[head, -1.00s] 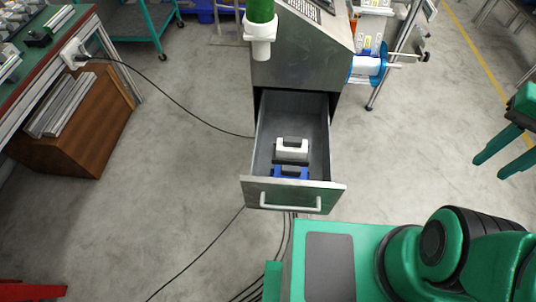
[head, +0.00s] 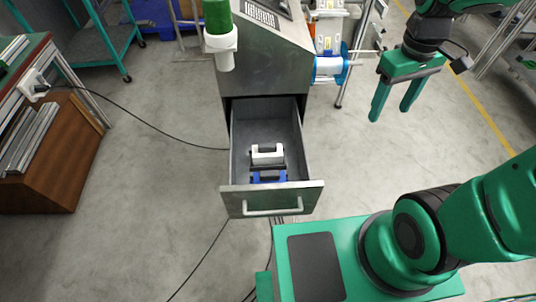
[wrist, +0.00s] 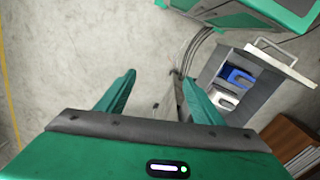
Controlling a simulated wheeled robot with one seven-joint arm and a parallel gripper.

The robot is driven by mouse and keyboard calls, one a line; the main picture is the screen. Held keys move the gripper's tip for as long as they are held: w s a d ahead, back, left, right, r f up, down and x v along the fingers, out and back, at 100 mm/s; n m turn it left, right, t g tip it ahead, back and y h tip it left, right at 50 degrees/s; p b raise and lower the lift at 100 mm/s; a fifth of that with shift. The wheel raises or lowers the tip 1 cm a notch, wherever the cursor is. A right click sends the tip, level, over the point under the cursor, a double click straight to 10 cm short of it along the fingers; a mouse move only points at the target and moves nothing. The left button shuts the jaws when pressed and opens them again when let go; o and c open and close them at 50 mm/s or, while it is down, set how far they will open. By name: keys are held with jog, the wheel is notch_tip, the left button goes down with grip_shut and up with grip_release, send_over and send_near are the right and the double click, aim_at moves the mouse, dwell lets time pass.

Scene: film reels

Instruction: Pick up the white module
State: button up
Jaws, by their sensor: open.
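The white module (head: 267,154) lies inside the open metal drawer (head: 308,160), with dark parts around it. A blue module (head: 268,177) lies in front of it, nearer the drawer handle. In the wrist view the white module (wrist: 222,98) and the blue module (wrist: 238,76) show inside the drawer (wrist: 253,104) at the right. My gripper (head: 388,116) is open and empty, up at the right of the cabinet, apart from the drawer. Its two fingers (wrist: 160,95) show spread in the wrist view, over bare floor.
The metal cabinet (head: 265,70) carries a green and white post (head: 220,38) and a blue-rimmed reel (head: 328,68) at its right side. A wooden box (head: 60,160) stands at the left. Black cables cross the floor. Floor right of the drawer is clear.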

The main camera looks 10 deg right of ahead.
jog(key=w+a+f+n, duration=0.4)
jog(key=w+a+n, duration=0.1)
jog(key=a, duration=0.3)
jog(key=n, duration=1)
send_near(267, 150)
jog(key=shift+w+d+f+y, duration=0.15)
jog(key=shift+w+d, duration=0.15)
jog(key=shift+d, duration=0.15)
jog(key=shift+w+d+f+y, duration=0.15)
jog(key=shift+w+d, duration=0.1)
jog(key=shift+d, duration=0.15)
jog(key=f, duration=0.3)
jog(key=a+f, duration=0.1)
jog(key=f, duration=0.1)
jog(key=shift+f, duration=3.1)
jog(key=c, duration=1.3)
